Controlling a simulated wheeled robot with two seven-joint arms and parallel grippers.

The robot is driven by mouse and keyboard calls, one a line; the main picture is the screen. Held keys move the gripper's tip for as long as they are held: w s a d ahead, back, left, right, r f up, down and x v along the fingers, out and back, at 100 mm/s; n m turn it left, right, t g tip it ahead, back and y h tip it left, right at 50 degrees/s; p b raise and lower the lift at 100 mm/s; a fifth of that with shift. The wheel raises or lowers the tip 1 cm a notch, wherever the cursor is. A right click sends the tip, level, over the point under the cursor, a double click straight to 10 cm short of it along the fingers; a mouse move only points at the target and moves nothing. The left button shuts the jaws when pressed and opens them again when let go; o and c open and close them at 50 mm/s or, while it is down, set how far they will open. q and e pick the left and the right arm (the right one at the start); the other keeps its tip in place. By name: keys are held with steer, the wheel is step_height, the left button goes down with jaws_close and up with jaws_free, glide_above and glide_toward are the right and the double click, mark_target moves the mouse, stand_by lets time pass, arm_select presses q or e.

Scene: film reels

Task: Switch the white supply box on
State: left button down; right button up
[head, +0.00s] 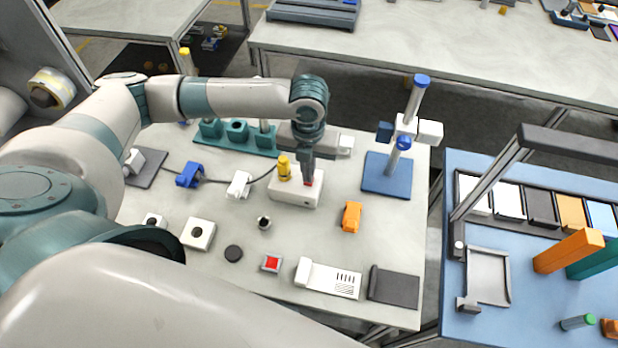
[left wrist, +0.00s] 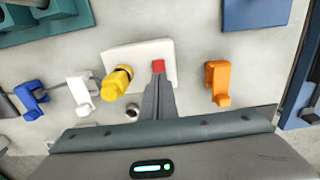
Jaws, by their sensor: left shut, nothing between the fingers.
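The white supply box (head: 290,195) lies on the light worktable, with a yellow cylindrical part (head: 284,167) on its left side. The box also shows in the left wrist view (left wrist: 130,55). A small red switch (left wrist: 158,66) is on the right part of its top. My left gripper (head: 308,183) points down over that switch, shut and empty. In the left wrist view its fingertips (left wrist: 159,78) are right at the red switch; whether they press on it I cannot tell. They partly hide the switch. My right gripper is not in view.
An orange clip (head: 351,216) stands right of the box. A white connector (head: 239,185) and a blue one (head: 190,175) lie to its left. A blue-based stand (head: 386,175) is at the back right. A red button block (head: 271,263) is in front.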

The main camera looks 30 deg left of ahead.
arm_select(q)
steer(key=shift+f, duration=0.35)
steer(key=shift+f, duration=0.35)
stand_by(0.5)
step_height(320, 180, up, 4)
steer(key=p, duration=0.3)
steer(key=shift+p, duration=0.4)
step_height(320, 180, up, 3)
steer(key=p, duration=0.3)
stand_by(0.7)
